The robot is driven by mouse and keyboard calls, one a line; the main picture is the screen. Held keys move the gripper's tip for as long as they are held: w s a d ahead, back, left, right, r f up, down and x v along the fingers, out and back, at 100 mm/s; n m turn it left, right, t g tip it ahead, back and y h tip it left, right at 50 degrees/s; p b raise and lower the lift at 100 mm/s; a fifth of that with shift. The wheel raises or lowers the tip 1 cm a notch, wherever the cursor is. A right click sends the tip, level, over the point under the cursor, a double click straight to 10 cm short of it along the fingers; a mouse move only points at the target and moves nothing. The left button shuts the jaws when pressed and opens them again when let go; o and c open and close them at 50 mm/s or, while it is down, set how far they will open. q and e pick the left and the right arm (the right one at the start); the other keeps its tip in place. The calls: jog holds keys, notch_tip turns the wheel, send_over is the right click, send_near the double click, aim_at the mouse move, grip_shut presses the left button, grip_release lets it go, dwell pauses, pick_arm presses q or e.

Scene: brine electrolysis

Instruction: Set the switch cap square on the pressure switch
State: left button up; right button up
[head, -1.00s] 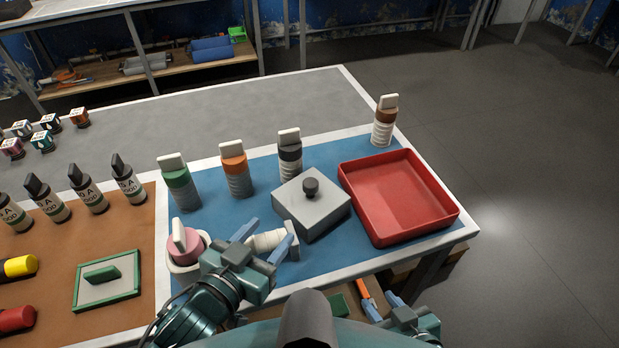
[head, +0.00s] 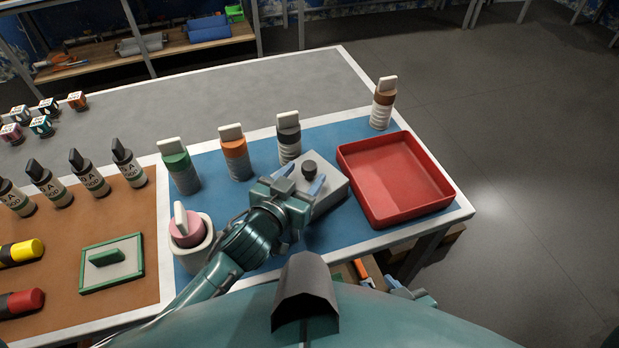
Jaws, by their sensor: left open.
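A grey square block with a dark round knob (head: 310,167) on top, which looks like the switch cap (head: 331,192), is on the blue mat left of the red tray. I cannot make out a separate pressure switch under it. My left gripper (head: 302,179) is open over the near-left part of the block, its blue fingertips on either side, close to the knob. I cannot tell if they touch it. The gripper hides the block's left part. My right gripper (head: 396,285) is low at the table's front edge, partly hidden.
Bottles with green (head: 178,166), orange (head: 236,153) and dark (head: 289,138) bands stand behind the block. A brown-banded bottle (head: 383,103) stands at the back right. The red tray (head: 445,204) is right of the block. A pink-topped bottle (head: 186,230) sits in a white holder left of my arm.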

pick_arm(q)
jog(key=shift+w+d+f, duration=0.2)
jog(key=shift+w+d, duration=0.1)
jog(key=shift+w, duration=0.25)
jog(key=shift+c, duration=0.4)
grip_shut()
jog(key=shift+r, duration=0.1)
